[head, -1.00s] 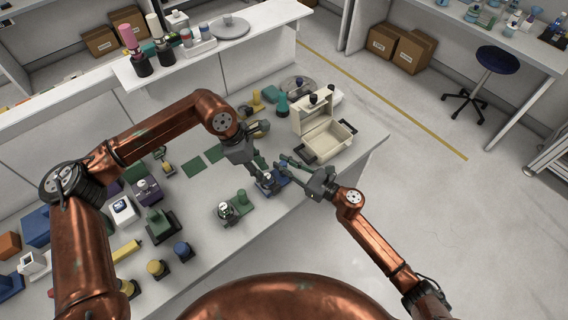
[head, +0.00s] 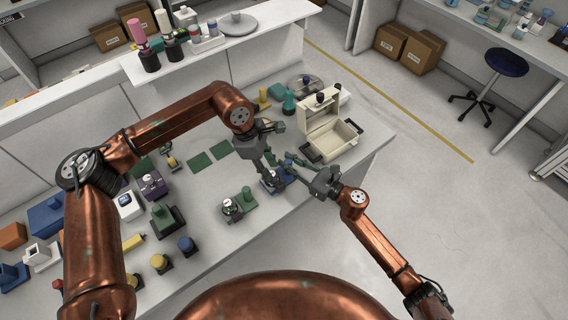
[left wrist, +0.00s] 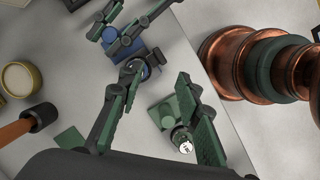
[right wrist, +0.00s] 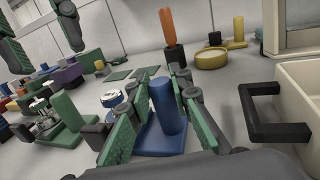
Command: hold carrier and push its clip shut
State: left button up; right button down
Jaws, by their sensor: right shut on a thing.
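The blue carrier (head: 272,183) stands on the bench near its front edge. Its upright blue post (right wrist: 165,104) is between the fingers of my right gripper (right wrist: 158,110), which is shut on it. A round metal and white part (right wrist: 112,98) shows beyond the left finger in the right wrist view. My left gripper (left wrist: 165,88) is open, fingers wide apart and empty, above and beside the carrier. In the left wrist view the blue carrier (left wrist: 127,44) is partly covered by gripper fingers. The clip's exact position cannot be told.
A similar green carrier (head: 246,197) stands left of the blue one. A cream case (head: 327,143) with a raised lid stands to the right, close to my right gripper. Green mats (head: 199,161), yellow and blue knobs and other fixtures lie to the left.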

aim_at(281, 184)
pick_arm(q)
jog(key=shift+d+f+m+y, duration=0.55)
jog(key=shift+f+m, duration=0.9)
jog(key=shift+f, duration=0.35)
jog(key=shift+d+f+m+y, duration=0.55)
jog(key=shift+f+m, duration=0.85)
jog(key=shift+f, duration=0.4)
jog(key=shift+d+f+m+y, duration=0.55)
jog(key=shift+f+m, duration=0.9)
jog(key=shift+f, duration=0.35)
jog(key=shift+c, duration=0.7)
grip_shut()
